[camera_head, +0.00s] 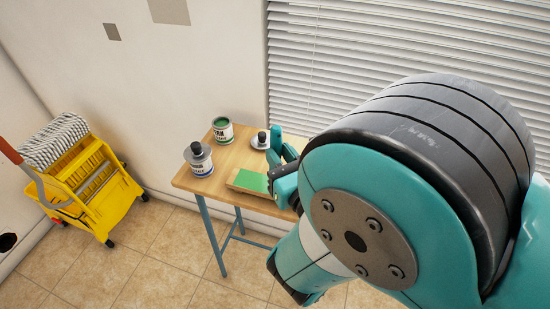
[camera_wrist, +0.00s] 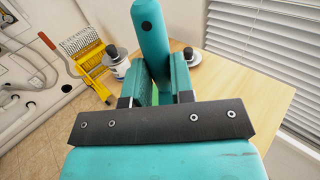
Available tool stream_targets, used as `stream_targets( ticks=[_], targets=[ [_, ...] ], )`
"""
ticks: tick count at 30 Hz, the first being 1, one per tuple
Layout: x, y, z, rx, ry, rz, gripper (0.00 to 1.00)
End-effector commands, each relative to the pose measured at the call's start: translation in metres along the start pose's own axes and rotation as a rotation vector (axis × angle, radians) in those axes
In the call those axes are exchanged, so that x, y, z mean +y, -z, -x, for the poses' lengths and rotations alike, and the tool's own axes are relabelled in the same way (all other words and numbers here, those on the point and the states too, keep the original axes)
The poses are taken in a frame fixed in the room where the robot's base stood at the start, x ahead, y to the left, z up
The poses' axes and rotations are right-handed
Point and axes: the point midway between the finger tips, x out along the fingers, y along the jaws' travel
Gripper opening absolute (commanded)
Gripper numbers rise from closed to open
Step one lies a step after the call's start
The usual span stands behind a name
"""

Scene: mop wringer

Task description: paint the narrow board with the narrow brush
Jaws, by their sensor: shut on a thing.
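My gripper (camera_wrist: 160,92) is shut on the teal handle (camera_wrist: 150,35) of a brush, which stands up between the fingers. The handle also shows in the head view (camera_head: 276,143), at the table's right side. The brush's bristles are hidden, so I cannot tell its width. A board with a green face (camera_head: 250,180) lies on the table beside my gripper, with a bare wooden strip at its left. My gripper and arm hide its right part. I cannot tell whether the brush touches the board. An open can of green paint (camera_head: 222,130) stands at the back left.
A blue-labelled can (camera_head: 200,165) with a dark-knobbed lid stands at the wooden table's (camera_head: 185,180) left edge. A loose knobbed lid (camera_head: 260,143) lies behind the board. A yellow mop wringer (camera_head: 105,195) stands on the floor at left. Blinds (camera_head: 330,50) hang behind the table.

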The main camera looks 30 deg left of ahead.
Motion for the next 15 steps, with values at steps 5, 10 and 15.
stream_targets(
  ticks=[5, 10, 15],
  targets=[
    [-0.004, 0.002, 0.003, -0.001, 0.001, 0.000, 0.00],
    [-0.011, 0.005, 0.010, -0.001, 0.000, 0.000, 0.00],
    [-0.017, 0.004, 0.017, -0.001, 0.001, 0.000, 0.00]
  ],
)
